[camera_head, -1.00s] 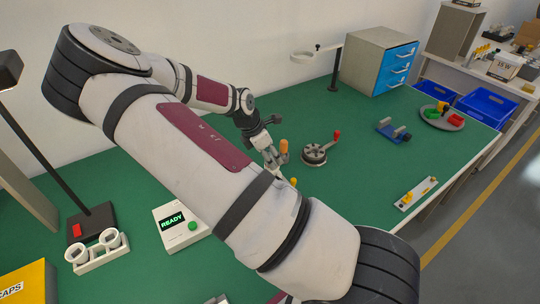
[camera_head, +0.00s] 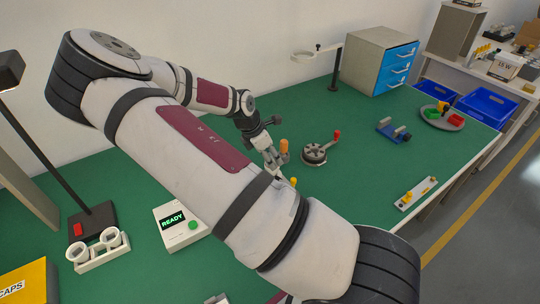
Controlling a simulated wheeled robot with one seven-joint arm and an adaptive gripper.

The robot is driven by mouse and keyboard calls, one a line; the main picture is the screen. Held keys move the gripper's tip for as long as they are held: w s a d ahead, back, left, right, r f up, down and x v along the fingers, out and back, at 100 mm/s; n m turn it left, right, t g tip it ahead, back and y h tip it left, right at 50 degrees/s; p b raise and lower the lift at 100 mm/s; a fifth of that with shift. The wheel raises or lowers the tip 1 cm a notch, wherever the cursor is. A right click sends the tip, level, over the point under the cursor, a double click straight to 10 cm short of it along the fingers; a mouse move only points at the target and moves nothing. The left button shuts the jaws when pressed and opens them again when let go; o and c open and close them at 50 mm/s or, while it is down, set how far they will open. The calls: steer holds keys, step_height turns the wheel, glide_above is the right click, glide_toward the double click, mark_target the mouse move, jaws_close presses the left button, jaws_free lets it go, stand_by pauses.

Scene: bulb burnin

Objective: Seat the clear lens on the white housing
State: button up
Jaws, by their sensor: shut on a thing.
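My gripper (camera_head: 273,161) is small in the head view, above the green bench near its middle, partly hidden behind my own arm. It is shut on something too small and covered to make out. I cannot pick out a clear lens or a white housing for certain. A white rack (camera_head: 103,262) at the lower left carries two round white ring-topped parts, a left one (camera_head: 78,252) and a right one (camera_head: 111,239). An orange-handled thing (camera_head: 284,147) shows right beside the gripper; I cannot tell whether they touch.
A READY box (camera_head: 180,229) stands right of the rack, and a black lamp (camera_head: 96,222) behind it. A round grey fixture with a red-knobbed lever (camera_head: 314,153) lies right of the gripper. A blue-drawer cabinet (camera_head: 378,62) stands at the back.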

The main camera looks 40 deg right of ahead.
steer(key=shift+f, duration=0.4)
stand_by(0.4)
steer(key=o, duration=0.8)
steer(key=v, duration=1.2)
steer(key=shift+w, duration=0.1)
